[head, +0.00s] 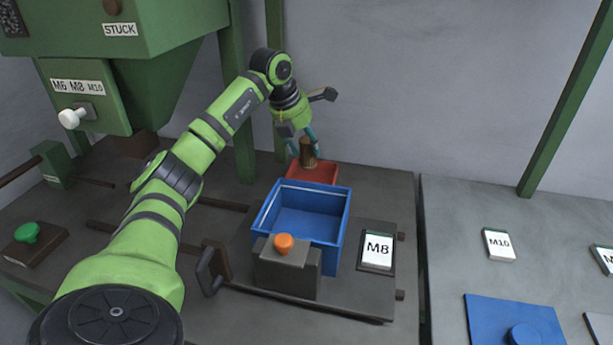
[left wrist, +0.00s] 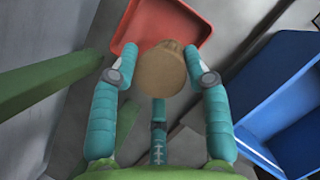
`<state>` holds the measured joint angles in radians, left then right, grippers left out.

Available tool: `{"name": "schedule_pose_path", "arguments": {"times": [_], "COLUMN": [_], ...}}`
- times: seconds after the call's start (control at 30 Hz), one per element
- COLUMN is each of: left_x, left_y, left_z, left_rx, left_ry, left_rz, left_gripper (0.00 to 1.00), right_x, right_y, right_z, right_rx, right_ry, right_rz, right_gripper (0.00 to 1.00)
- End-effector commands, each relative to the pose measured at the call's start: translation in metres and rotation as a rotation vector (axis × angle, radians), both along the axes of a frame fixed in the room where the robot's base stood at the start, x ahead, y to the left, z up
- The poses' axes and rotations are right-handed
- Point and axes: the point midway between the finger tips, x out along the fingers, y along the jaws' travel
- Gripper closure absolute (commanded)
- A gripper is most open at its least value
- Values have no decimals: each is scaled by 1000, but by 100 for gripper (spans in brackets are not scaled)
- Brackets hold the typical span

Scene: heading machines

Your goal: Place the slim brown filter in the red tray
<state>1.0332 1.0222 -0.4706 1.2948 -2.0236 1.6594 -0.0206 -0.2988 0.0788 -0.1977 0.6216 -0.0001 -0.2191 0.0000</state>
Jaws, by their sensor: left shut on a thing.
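The slim brown filter (head: 308,153) is held upright in my left gripper (head: 307,146), whose teal fingers close around it. It is over or just at the near part of the red tray (head: 322,173), behind the blue bin. In the left wrist view the filter's round brown end (left wrist: 161,70) sits between the fingertips (left wrist: 160,72), with the red tray (left wrist: 150,22) beyond it. I cannot tell whether the filter touches the tray. My right gripper is not in view.
A blue bin (head: 342,213) stands just in front of the red tray. A block with an orange button (head: 284,243) and an M8 card (head: 377,249) are nearer. A green post (head: 238,110) rises at the left. An M10 card (head: 499,244) lies on the right table.

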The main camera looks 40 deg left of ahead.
Motion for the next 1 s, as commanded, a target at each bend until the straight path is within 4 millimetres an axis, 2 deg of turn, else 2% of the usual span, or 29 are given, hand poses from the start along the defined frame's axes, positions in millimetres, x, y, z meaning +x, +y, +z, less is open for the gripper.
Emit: {"name": "schedule_pose_path", "arguments": {"times": [0.1, 0.27, 0.5, 0.93, 0.97, 1.0], "left_x": [-1, 0, 0, 0, 0, 0], "left_y": [0, 0, -1, 0, 0, -1], "left_z": [-21, -35, -68, -76, -76, -75], "left_rx": [1, 1, 0, 1, 1, 1], "left_ry": [3, 2, 1, 0, 0, 0], "left_rz": [-2, -4, -5, -6, -5, -5], "left_gripper": [85, 85, 85, 85, 49, 33], "right_x": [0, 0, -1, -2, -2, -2], "right_y": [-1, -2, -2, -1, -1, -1], "right_z": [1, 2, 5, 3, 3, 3], "right_rx": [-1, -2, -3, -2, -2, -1], "right_ry": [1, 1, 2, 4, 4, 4], "right_rz": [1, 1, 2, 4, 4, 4], "right_gripper": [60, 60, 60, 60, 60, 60]}}
